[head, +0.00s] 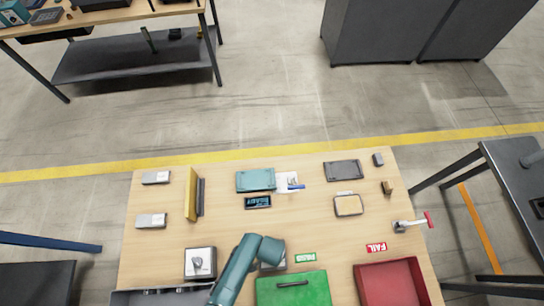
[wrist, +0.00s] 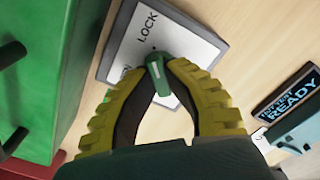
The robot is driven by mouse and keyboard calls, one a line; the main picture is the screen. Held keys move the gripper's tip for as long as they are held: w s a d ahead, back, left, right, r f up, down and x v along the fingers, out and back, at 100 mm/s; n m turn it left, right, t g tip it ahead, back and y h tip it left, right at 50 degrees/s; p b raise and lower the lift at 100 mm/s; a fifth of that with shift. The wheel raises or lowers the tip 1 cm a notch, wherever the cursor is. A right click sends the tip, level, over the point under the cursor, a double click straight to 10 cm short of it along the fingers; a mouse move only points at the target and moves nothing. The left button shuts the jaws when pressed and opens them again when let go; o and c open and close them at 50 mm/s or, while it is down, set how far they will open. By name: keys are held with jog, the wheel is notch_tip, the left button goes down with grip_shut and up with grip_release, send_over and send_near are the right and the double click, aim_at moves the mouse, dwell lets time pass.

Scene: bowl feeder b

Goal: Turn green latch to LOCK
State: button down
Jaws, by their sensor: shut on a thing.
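The green latch (wrist: 158,76), with a white line on it, is mounted on a pale plate with a dark rim (wrist: 196,42). The word LOCK (wrist: 148,27) is printed on the plate, above the latch in the wrist view. A second label at the plate's left is partly hidden. My gripper (wrist: 160,74) has its yellow fingers shut on the latch, one on each side. In the head view my gripper (head: 272,252) is over the plate and hides the latch. The latch's white line does not clearly point at LOCK.
A green box (head: 300,292) with a dark handle stands close beside the plate, at the front. A red tray (head: 388,284) is to the right. A plate with a grey knob (head: 200,262) lies to the left. A READY display (head: 257,201) is behind.

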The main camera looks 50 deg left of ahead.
jog(key=shift+s, duration=0.1)
jog(key=c, duration=1.1)
grip_release()
jog(key=shift+r, duration=0.1)
notch_tip(320, 180, up, 12)
jog(key=shift+f, duration=0.1)
